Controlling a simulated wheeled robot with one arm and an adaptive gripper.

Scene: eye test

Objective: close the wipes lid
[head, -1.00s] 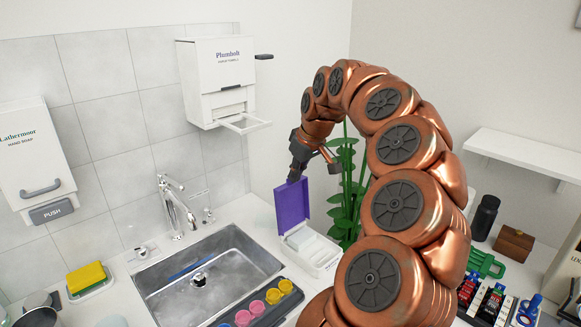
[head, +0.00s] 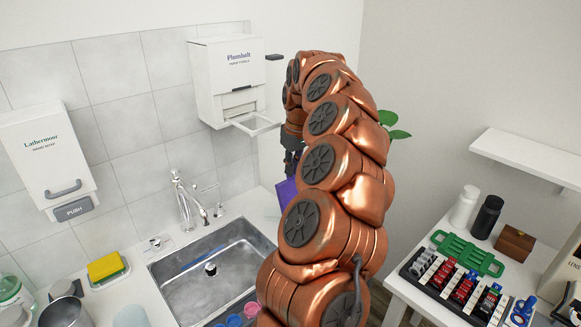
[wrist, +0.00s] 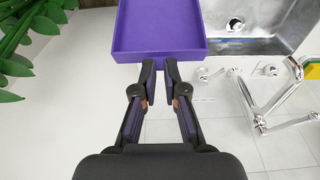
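The purple wipes lid (head: 286,192) shows only as a small piece beside my arm in the head view. The white wipes box under it is hidden there by my arm. In the wrist view the lid (wrist: 160,28) is a wide purple panel with a raised rim, at the top middle. My gripper (wrist: 160,68) has its two fingertips drawn close together, with a narrow gap and nothing seen between them. The tips overlap the lid's near edge in the picture; I cannot tell whether they touch it. In the head view my gripper (head: 291,160) is partly hidden, just above the lid.
The sink (head: 205,275) and its faucet (head: 190,205) lie left of the lid. A paper towel dispenser (head: 228,85) hangs on the wall behind. Green leaves (wrist: 20,45) stand close by in the wrist view. A side counter at right holds a green rack (head: 467,254) and bottles.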

